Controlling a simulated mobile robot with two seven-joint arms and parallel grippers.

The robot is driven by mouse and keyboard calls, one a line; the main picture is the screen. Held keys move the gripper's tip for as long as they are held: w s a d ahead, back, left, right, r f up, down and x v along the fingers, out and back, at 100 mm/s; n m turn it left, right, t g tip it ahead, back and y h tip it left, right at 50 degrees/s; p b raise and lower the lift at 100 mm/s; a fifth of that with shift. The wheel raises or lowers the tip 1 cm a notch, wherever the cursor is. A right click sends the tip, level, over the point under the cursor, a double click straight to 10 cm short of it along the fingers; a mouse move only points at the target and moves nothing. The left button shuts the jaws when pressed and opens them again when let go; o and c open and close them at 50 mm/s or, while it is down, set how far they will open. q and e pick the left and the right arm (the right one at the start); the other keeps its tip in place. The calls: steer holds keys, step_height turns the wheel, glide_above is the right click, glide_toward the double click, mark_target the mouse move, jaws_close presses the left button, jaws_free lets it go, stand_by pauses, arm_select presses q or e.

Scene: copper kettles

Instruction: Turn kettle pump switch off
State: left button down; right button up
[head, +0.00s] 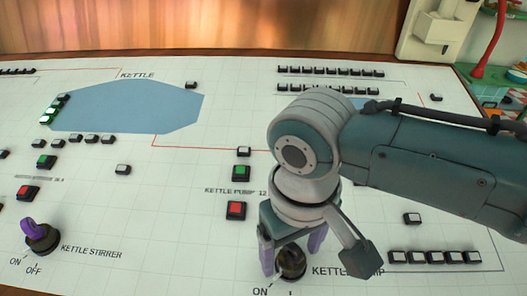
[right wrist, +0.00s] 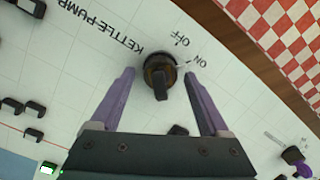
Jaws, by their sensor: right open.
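The kettle pump switch (head: 291,264) is a dark rotary knob on the white panel, at the bottom of the head view and partly hidden by my right gripper. In the right wrist view the knob (right wrist: 160,76) has a brownish round base and a narrow raised handle, with ON and OFF labels beside it. My right gripper (head: 292,250) is open above the panel, its purple fingers on either side of the knob. In the right wrist view the open fingertips (right wrist: 160,74) flank the knob with gaps on both sides. My left gripper is out of view.
The kettle stirrer switch (head: 40,236) with a purple handle stands at the lower left. A red button (head: 236,210) and a green button (head: 241,173) sit near the pump label. Several black-framed buttons (head: 434,257) lie right of the gripper. A wooden border edges the panel.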

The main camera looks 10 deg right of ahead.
jaws_close()
stand_by(0.5)
steer(key=shift+r+n+p, duration=0.1)
steer(key=shift+n+p, duration=0.2)
steer(key=shift+n, duration=0.3)
steer(key=shift+n+p, duration=0.55)
steer(key=shift+n, duration=0.85)
steer(key=shift+a+n+p, duration=0.1)
steer(key=shift+n+p, duration=0.35)
steer(key=shift+n, duration=2.15)
